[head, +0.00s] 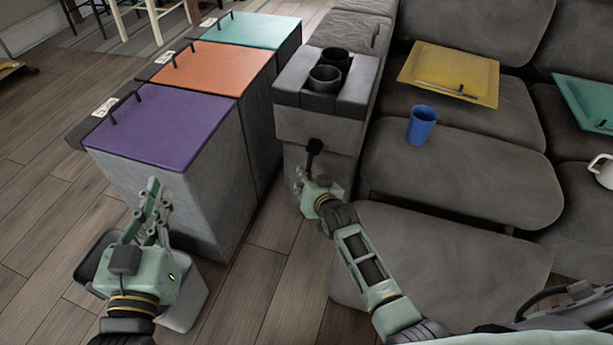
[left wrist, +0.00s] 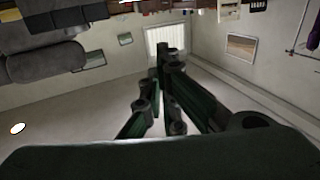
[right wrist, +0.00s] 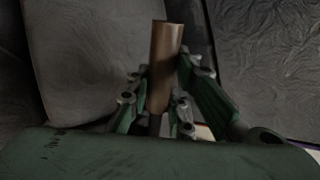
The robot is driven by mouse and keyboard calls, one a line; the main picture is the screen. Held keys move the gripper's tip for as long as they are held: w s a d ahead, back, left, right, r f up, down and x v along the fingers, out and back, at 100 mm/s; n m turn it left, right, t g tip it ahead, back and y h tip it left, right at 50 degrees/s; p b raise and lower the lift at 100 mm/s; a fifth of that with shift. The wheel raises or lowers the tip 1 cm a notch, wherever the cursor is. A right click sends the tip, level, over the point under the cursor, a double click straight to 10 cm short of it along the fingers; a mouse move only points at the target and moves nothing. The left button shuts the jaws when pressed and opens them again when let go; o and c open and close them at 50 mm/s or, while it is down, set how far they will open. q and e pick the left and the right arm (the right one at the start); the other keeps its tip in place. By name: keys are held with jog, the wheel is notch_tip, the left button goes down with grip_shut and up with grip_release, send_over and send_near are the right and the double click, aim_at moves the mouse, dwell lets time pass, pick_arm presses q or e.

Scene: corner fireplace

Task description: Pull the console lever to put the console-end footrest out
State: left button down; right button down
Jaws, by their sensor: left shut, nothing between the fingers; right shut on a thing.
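The console (head: 325,115) is a grey block with two dark cup holders at the sofa's left end. The console lever (head: 315,147) has a black end showing on the console's front face. My right gripper (head: 318,180) is shut on the lever, and in the right wrist view a brown cylinder (right wrist: 166,60) stands between its fingers. A grey padded panel, which looks like the console-end footrest (head: 440,270), lies low in front of the end seat, with a dark gap between them. My left gripper (head: 150,210) is shut and empty, above a grey bin.
Left of the console stand grey boxes with purple (head: 165,125), orange (head: 215,68) and teal (head: 250,30) lids. A grey bin (head: 185,315) stands under my left gripper. A blue cup (head: 422,125), yellow tray (head: 450,72), teal tray (head: 590,100) and white mug (head: 603,172) are on the sofa.

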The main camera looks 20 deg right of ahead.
jog(key=shift+s+r+p, duration=0.1)
jog(key=shift+p, duration=0.25)
pick_arm(q)
notch_tip(320, 180, down, 6)
jog(key=s+a+g, duration=0.1)
jog(key=g, duration=0.2)
jog(key=shift+s+y, duration=0.15)
jog(key=shift+y, duration=0.25)
pick_arm(e)
jog(key=shift+s+a, duration=0.1)
pick_arm(q)
jog(key=shift+a, duration=0.1)
pick_arm(e)
jog(key=c, duration=1.9)
grip_release()
pick_arm(q)
jog(key=shift+r, duration=0.1)
pick_arm(e)
jog(key=o, duration=0.3)
jog(key=shift+a, duration=0.1)
jog(key=shift+o, duration=0.2)
jog(key=v, duration=0.8)
jog(key=shift+d, duration=0.25)
